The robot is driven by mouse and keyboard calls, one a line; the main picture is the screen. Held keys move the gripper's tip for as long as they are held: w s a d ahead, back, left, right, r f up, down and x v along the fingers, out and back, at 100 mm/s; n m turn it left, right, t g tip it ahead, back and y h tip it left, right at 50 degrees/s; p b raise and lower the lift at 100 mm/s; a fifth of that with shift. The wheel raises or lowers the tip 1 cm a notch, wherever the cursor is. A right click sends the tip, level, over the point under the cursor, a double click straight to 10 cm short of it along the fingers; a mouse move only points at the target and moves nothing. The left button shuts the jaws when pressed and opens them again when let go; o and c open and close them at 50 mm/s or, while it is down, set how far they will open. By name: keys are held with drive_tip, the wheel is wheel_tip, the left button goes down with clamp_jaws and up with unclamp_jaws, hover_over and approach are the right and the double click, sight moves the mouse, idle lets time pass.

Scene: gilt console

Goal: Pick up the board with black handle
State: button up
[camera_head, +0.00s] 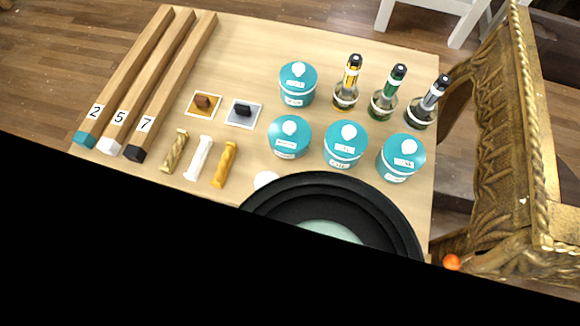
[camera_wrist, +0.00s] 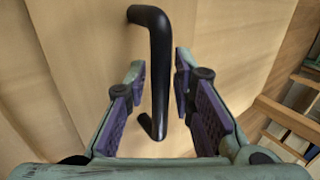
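In the head view, a small pale grey square board with a black block-like handle (camera_head: 243,113) lies flat on the wooden table, right of a similar board with a brown handle (camera_head: 204,103). My gripper (camera_wrist: 159,72) is open in the wrist view. Its purple-padded fingers stand on either side of a black bent bar handle (camera_wrist: 161,50) fixed to a light wooden surface. Gaps show between the bar and both fingers. I cannot tell whether this bar belongs to the board in the head view. My gripper is not visible in the head view.
The table (camera_head: 250,45) also bears several teal-lidded jars (camera_head: 289,138), bottles (camera_head: 345,85), long numbered wooden bars (camera_head: 140,75), short twisted pieces (camera_head: 199,158) and a round black object (camera_head: 390,215). A gilt frame (camera_head: 505,130) stands right. Black covers the lower head view.

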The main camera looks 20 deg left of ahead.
drive_tip(key=shift+c, duration=0.2)
clamp_jaws()
idle(0.4)
